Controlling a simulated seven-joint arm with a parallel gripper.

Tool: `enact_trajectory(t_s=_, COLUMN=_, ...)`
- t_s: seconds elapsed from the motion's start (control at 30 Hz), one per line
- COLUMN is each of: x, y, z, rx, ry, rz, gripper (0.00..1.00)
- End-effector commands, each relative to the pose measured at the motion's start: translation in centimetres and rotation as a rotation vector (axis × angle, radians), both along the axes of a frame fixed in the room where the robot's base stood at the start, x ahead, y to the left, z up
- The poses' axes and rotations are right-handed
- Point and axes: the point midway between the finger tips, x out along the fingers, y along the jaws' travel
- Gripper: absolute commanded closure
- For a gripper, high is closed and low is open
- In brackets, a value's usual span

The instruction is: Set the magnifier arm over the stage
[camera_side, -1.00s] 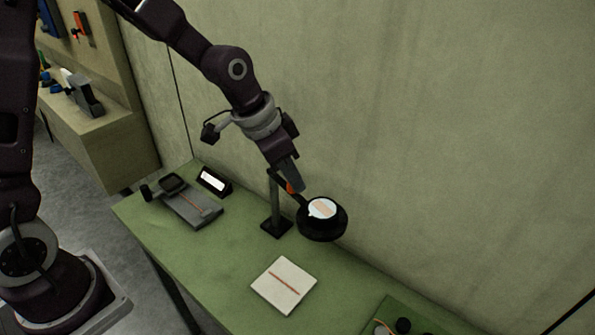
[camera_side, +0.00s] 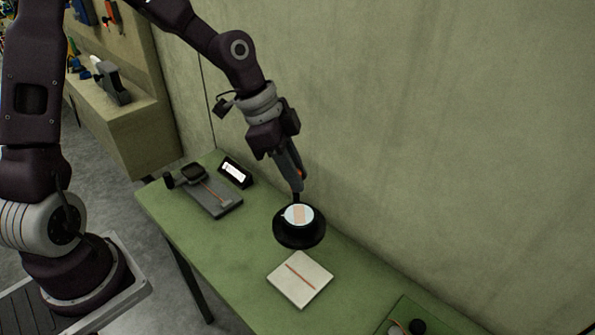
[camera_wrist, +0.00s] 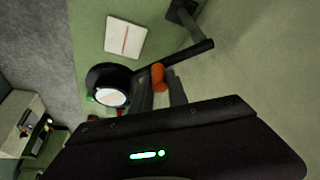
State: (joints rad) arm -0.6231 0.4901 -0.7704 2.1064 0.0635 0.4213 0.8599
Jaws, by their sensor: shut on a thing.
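The magnifier arm's round black head (camera_side: 299,240), with a bright lens, hangs above the bench, behind the stage in the side view. The stage is a flat white square with a red line (camera_side: 300,280), lying clear in front of the head. In the wrist view the head (camera_wrist: 103,75) is beside the stage (camera_wrist: 115,36), apart from it, and the black arm runs right toward its post (camera_wrist: 184,14). My gripper (camera_side: 298,188) is shut on the orange grip (camera_wrist: 158,74) of the magnifier arm. The post is hidden in the side view.
A grey device with an orange strip (camera_side: 217,200) and a small black display (camera_side: 236,172) stand on the green bench's left. A green board with a black knob (camera_side: 416,326) is at the lower right. A plain wall (camera_side: 430,130) rises behind the bench.

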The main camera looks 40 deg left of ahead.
Motion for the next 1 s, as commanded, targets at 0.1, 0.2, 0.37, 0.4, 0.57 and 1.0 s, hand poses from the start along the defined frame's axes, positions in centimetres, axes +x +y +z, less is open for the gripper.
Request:
enact_trajectory(t_s=0.1, x=0.1, y=0.0, z=0.1, rx=0.001, ry=-0.003, rz=-0.001, gripper=1.0)
enact_trajectory(t_s=0.2, x=0.1, y=0.0, z=0.1, rx=0.001, ry=-0.003, rz=-0.001, gripper=1.0)
enact_trajectory(t_s=0.37, x=0.1, y=0.0, z=0.1, rx=0.0, ry=-0.002, rz=0.0, gripper=0.73)
enact_trajectory(t_s=0.4, x=0.1, y=0.0, z=0.0, rx=0.0, ry=-0.002, rz=0.0, gripper=0.65)
enact_trajectory(t_s=0.57, x=0.0, y=0.0, z=0.0, rx=0.001, ry=-0.001, rz=0.0, gripper=0.59)
enact_trajectory(t_s=1.0, x=-0.9, y=1.7, z=4.6, rx=0.003, ry=-0.006, rz=0.006, gripper=0.59)
